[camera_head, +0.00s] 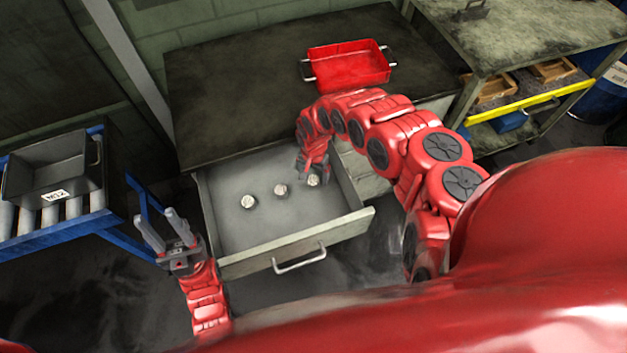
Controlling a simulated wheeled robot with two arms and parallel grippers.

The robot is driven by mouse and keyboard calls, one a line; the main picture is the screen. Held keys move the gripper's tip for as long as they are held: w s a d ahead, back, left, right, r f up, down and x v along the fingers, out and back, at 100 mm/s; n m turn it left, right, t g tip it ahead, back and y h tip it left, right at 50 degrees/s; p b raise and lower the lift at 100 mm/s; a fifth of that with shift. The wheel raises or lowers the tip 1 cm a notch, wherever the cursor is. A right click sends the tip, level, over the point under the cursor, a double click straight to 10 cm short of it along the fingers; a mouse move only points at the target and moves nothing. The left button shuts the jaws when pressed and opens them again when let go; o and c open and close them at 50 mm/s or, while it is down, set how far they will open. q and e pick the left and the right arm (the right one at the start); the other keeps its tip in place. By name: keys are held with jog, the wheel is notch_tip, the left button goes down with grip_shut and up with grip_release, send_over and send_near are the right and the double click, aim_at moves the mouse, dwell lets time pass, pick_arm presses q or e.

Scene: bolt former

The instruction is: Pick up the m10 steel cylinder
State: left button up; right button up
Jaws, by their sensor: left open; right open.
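Three small, round, light metal cylinders stand in a row in an open grey drawer (285,225): a left one (248,201), a middle one (280,189) and a right one (314,180). I cannot read any size marking on them. My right gripper (311,173) reaches down into the drawer at the right cylinder, close above or around it; its fingers are partly hidden by the wrist. My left gripper (163,228) is open and empty, fingers pointing up, left of the drawer front.
A red tray (348,66) sits on the dark worktop (230,95) above the drawer. A black bin (52,175) labelled M12 stands on a blue roller rack at left. A workbench with a yellow-edged shelf (530,97) stands at right.

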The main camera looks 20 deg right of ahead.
jog(key=shift+f, duration=0.7)
grip_shut()
